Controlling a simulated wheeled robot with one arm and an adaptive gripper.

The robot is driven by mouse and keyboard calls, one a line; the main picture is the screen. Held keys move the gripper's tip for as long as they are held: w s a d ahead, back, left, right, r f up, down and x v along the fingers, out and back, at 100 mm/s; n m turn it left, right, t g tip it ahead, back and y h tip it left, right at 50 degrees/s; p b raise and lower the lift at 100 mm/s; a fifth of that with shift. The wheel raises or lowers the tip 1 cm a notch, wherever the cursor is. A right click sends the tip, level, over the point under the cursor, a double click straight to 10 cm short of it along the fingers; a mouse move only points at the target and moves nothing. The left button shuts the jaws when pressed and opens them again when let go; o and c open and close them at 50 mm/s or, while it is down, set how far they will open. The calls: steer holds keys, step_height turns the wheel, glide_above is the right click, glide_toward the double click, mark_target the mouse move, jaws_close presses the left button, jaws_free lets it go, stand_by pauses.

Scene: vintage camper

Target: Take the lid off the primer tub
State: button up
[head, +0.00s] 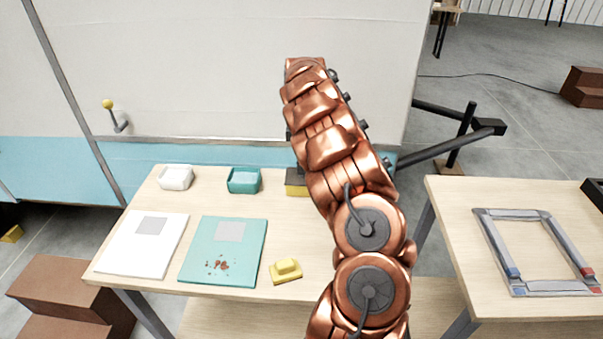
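Small square tubs stand in a row along the back of the near table. One is white (175,179), one is teal (244,181), and one is yellow with a dark top (296,186), partly hidden behind my arm. No label shows which is the primer tub, and I cannot tell whether the white and teal tops are lids or contents. A yellow piece with a raised block on top (286,271) lies near the table's front; I cannot tell if it is a lid. My copper arm reaches up over the table; my gripper is not visible.
A white panel (140,243) and a teal panel with reddish spots (225,252) lie flat on the near table (205,303). A grey frame (530,288) lies on the right table. The camper wall (230,70) rises behind, with a yellow-knobbed handle (109,105).

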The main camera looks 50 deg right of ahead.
mark_target(292, 178)
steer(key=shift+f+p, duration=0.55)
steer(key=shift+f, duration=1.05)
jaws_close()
